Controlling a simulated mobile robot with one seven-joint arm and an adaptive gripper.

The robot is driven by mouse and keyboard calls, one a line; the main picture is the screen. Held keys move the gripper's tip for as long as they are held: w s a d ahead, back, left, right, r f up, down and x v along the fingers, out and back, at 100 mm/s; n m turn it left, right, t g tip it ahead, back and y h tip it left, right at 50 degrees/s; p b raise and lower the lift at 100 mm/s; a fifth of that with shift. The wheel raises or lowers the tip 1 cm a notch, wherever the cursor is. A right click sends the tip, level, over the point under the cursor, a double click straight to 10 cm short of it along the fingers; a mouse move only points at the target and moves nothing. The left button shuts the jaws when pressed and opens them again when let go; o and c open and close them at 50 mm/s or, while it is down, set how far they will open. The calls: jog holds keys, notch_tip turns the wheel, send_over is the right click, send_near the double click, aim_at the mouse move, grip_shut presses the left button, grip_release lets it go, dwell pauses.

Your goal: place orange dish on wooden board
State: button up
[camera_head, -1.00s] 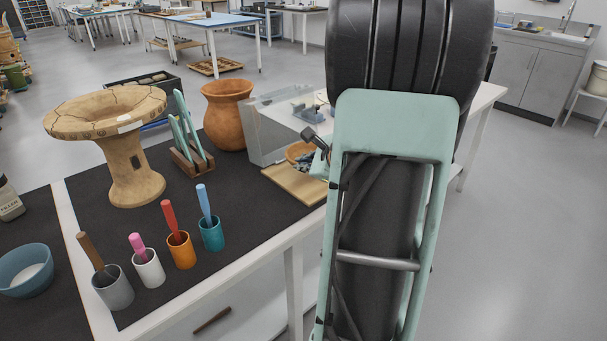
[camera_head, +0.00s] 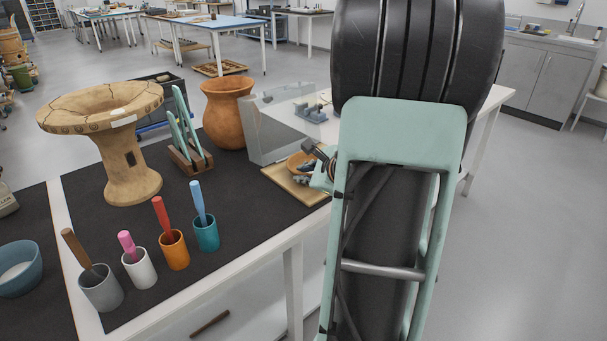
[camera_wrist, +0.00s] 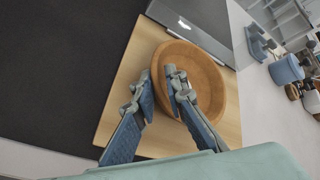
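The orange dish (camera_head: 294,160), a round shallow bowl, appears to sit on the wooden board (camera_head: 284,182) at the table's right side. The wrist view shows the dish (camera_wrist: 213,82) over the right part of the pale board (camera_wrist: 122,92). My gripper (camera_wrist: 159,84) is open at the dish's left rim. One finger is left of the rim and the other reaches over the inside, with a gap between them. Whether they touch the dish is unclear. In the head view my gripper (camera_head: 318,163) is partly hidden by my arm and covers part of the dish.
A grey panel (camera_head: 263,138) stands right behind the board. A terracotta jar (camera_head: 228,112), a tool rack (camera_head: 188,150) and a cracked pedestal vessel (camera_head: 130,165) stand left. Several tool cups, including an orange one (camera_head: 174,252), line the front. Dark mat left of the board is clear.

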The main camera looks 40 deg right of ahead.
jog(key=shift+r, duration=0.15)
jog(key=p+v, duration=0.3)
jog(key=v, duration=0.9)
jog(key=shift+p, duration=0.4)
